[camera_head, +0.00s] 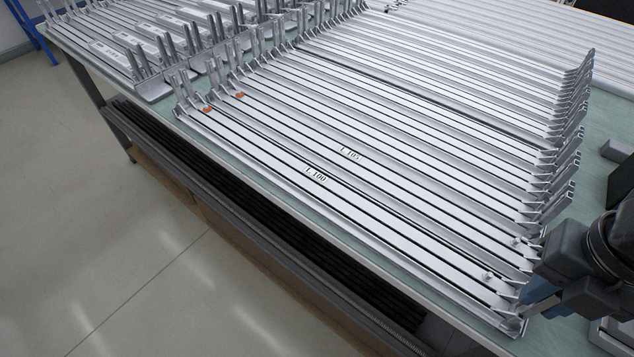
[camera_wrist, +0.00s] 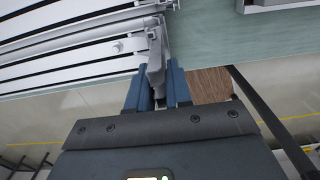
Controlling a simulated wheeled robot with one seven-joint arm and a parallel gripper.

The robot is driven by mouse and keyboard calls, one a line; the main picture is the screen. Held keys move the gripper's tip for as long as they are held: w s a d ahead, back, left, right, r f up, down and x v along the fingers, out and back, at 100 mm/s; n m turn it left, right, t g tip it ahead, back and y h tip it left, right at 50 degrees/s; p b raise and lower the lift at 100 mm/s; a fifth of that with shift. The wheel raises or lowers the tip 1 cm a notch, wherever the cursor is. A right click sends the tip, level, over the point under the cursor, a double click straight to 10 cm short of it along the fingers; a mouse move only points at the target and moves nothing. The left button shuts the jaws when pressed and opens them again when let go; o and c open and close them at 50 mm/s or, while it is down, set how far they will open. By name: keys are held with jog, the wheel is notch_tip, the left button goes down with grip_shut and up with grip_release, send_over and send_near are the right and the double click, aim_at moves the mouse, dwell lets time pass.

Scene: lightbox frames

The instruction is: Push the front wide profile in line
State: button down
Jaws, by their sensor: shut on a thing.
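The front wide profile (camera_head: 400,236) is a long white and silver strip lying along the table's front edge, in the nearest part of the row. Its right end has an upright metal bracket, which shows between my fingers in the wrist view (camera_wrist: 155,72). My gripper (camera_head: 540,296) is at this right end, beyond the table corner side of the row. In the wrist view the two blue fingers (camera_wrist: 160,88) are shut on the bracket end, one on each side. The head view hides part of the fingers behind my dark wrist.
Many similar profiles (camera_head: 440,130) lie parallel behind the front one, closely spaced, with labels and end brackets. More profiles with upright prongs (camera_head: 165,45) stand at the back left. Dark bars (camera_head: 260,215) lie on a shelf below the front edge.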

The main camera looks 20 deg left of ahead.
jog(key=shift+w+a, duration=0.2)
jog(key=shift+a, duration=0.35)
dwell(0.7)
jog(key=c, duration=1)
grip_release()
jog(key=shift+o, duration=0.2)
jog(key=shift+r, duration=0.15)
notch_tip(320, 180, up, 8)
jog(key=shift+f, duration=0.25)
